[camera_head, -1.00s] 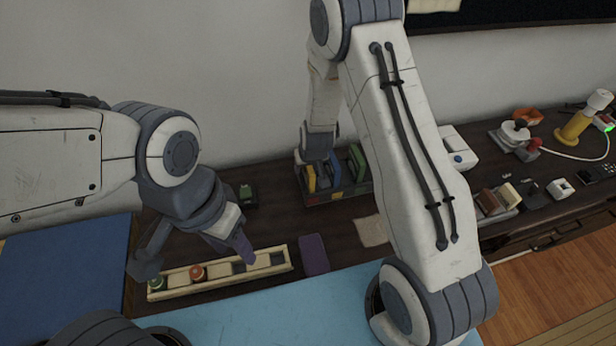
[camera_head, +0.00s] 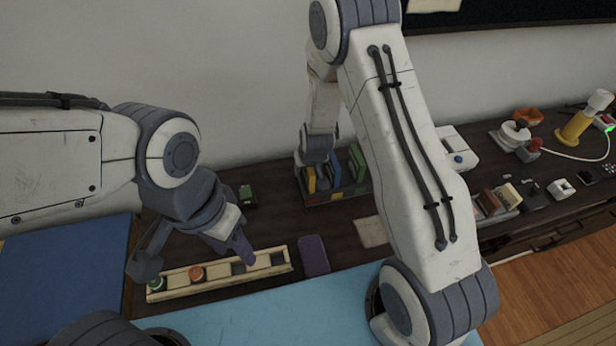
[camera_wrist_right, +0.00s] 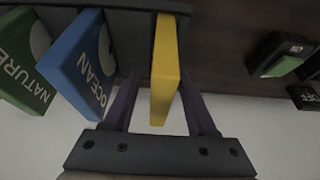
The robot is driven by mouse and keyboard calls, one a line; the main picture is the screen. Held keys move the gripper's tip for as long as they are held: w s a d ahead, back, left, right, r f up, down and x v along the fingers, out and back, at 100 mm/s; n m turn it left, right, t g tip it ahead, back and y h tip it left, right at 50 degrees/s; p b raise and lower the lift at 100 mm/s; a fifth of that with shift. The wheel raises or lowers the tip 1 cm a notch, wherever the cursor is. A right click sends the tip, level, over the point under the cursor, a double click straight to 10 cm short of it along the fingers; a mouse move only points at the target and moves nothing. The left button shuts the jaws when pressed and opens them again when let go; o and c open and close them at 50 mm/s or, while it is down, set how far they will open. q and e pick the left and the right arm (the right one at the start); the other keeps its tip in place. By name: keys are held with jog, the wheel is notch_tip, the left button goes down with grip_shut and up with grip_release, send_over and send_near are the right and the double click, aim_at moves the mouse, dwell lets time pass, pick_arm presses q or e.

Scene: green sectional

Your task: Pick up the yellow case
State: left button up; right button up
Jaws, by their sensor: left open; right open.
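The yellow case (camera_wrist_right: 164,75) stands in a dark rack and points down the picture between the two fingers of my right gripper (camera_wrist_right: 158,105) in the right wrist view. The fingers are open, one on each side of it, with a gap visible on the left. In the head view the yellow case (camera_head: 311,181) shows at the left end of the rack (camera_head: 345,194), and my right arm reaches down to it. My left gripper (camera_head: 200,258) is open and empty above the long cream tray.
A blue case (camera_wrist_right: 82,62) marked OCEAN and a green case (camera_wrist_right: 20,70) marked NATURE stand beside the yellow one. The cream tray (camera_head: 218,272) holds small round items. A small dark box (camera_head: 246,196) lies left of the rack.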

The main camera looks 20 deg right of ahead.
grip_shut()
notch_tip(320, 180, up, 11)
jog(key=p, duration=0.5)
jog(key=shift+f, duration=0.2)
